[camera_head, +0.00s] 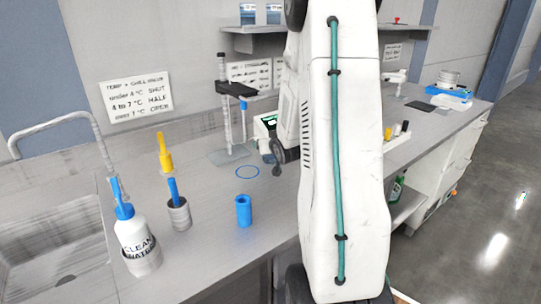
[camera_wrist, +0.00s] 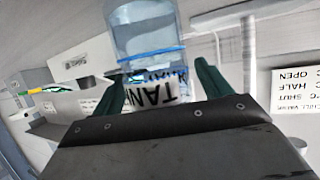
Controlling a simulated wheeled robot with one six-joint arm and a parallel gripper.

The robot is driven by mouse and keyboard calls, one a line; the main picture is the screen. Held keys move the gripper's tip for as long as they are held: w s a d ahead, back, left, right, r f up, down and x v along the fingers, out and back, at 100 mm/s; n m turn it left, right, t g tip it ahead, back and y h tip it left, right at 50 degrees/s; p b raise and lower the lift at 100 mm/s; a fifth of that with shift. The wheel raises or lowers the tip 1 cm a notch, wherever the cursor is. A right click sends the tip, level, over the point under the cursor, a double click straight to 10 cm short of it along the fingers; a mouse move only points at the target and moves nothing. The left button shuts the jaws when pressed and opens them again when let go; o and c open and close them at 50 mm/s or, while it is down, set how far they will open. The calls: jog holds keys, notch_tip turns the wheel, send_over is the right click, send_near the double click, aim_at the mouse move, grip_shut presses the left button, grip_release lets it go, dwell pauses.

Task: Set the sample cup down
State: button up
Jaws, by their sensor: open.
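The two dark green fingers are spread apart, one on each side of the label. I cannot tell whether either finger touches the cup. The lower part of the cup is hidden by the gripper body. In the head view my white arm hides the gripper and I cannot make out this cup. A thin blue ring (camera_head: 247,171) is marked on the bench.
A blue cylinder (camera_head: 244,211), a holder with a blue-handled tool (camera_head: 179,213) and a "CLEAN WATER" bottle (camera_head: 136,240) stand on the bench's near left. A stand with a black clamp (camera_head: 237,89) rises behind the ring. A sink (camera_head: 50,235) lies at far left.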

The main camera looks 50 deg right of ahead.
jog(key=shift+c, duration=0.4)
jog(key=c, duration=1.1)
jog(key=shift+r, duration=0.1)
jog(key=shift+c, duration=0.2)
